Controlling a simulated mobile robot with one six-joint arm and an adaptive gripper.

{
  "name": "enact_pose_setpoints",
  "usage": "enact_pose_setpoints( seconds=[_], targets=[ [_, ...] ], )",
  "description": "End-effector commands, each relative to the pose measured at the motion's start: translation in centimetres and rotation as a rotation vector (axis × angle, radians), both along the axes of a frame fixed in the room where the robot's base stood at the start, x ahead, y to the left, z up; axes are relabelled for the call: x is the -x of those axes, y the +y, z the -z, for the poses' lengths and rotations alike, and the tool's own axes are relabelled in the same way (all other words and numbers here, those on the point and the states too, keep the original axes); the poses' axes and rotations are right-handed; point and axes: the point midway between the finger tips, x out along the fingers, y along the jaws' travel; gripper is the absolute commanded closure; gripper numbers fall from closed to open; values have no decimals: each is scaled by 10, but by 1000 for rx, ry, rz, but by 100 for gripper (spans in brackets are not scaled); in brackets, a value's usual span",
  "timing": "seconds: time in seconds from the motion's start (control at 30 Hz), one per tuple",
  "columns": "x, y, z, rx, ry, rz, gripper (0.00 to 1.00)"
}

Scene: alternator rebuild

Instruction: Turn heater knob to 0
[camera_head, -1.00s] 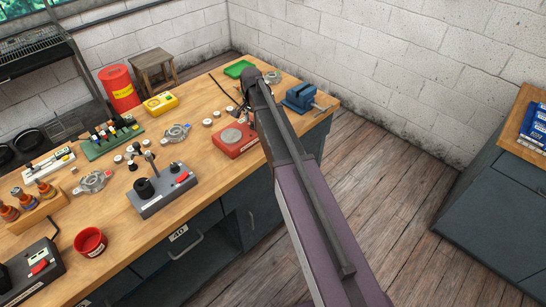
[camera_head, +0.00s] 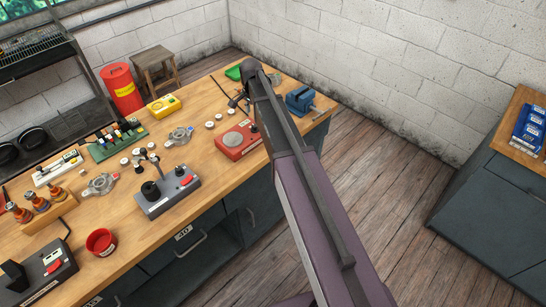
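The heater looks to be the red box with a round grey plate on top (camera_head: 238,142), standing on the wooden bench near its front edge, just left of my arm. A small dark spot at its right end may be the knob, but it is too small to read its setting. My arm reaches up across the middle of the picture and passes to the right of the red box. My gripper cannot be made out; the end of the arm seems hidden behind the arm's own links.
A blue vise (camera_head: 300,100) stands at the bench's right end. A grey device with a red switch (camera_head: 168,192) and a red cup (camera_head: 101,242) are further left. A yellow box (camera_head: 163,105) lies at the back. Floor right of the bench is clear up to a dark cabinet (camera_head: 490,215).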

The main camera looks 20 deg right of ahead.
Motion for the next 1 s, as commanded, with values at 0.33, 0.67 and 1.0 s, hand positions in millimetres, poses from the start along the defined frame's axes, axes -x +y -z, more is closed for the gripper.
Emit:
enact_pose_setpoints(
  seconds=[0.33, 0.67, 1.0],
  targets=[
    [0, 0, -34, 0, 0, 0, 29],
    [0, 0, -61, 0, 0, 0, 29],
    [6, 0, -77, 0, 0, -12, 29]
  ],
)
